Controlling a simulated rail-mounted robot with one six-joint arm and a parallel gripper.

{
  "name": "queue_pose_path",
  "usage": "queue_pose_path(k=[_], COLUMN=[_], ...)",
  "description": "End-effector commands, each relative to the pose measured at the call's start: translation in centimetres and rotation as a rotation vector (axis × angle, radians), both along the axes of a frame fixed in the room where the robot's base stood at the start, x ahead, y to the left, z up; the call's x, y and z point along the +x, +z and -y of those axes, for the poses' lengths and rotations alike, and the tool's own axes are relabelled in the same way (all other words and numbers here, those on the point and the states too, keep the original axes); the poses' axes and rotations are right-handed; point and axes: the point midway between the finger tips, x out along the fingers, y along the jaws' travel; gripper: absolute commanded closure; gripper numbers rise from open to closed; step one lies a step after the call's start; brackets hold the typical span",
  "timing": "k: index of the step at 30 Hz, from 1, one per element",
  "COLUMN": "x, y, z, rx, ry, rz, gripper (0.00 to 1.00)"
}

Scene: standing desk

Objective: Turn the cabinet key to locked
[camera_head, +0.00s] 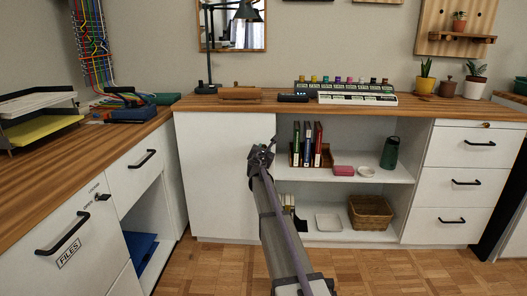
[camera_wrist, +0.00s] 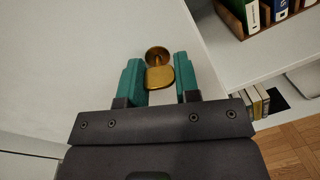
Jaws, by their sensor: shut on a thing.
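My gripper (camera_head: 262,152) is at the white cabinet door (camera_head: 215,165) left of the open shelves. In the wrist view its teal fingers (camera_wrist: 160,80) are shut on the flat tab of a brass knob (camera_wrist: 159,77). The knob's round end shows just beyond the fingertips against the white panel. In the head view the gripper hides this knob. A small key lock (camera_head: 102,197) is on the left file cabinet (camera_head: 112,235), beside the words OPEN and LOCKED. It is well away from my gripper, and its exact key angle is too small to tell.
Open shelves (camera_head: 345,178) with binders (camera_head: 308,145), a green bottle (camera_head: 390,152) and a basket (camera_head: 371,211) are right of my gripper. A wooden desktop (camera_head: 215,103) runs above. A drawer unit (camera_head: 462,180) stands at far right. The parquet floor (camera_head: 205,268) is clear in front.

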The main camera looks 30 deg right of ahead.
Motion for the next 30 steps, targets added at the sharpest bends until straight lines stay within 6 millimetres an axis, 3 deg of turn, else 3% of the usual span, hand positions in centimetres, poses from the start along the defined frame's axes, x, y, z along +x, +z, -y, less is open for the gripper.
queue_pose_path(k=[30], x=[0.02], y=[0.12], z=[-0.02], rx=[0.804], ry=[0.0], rz=[0.491], gripper=[0.94])
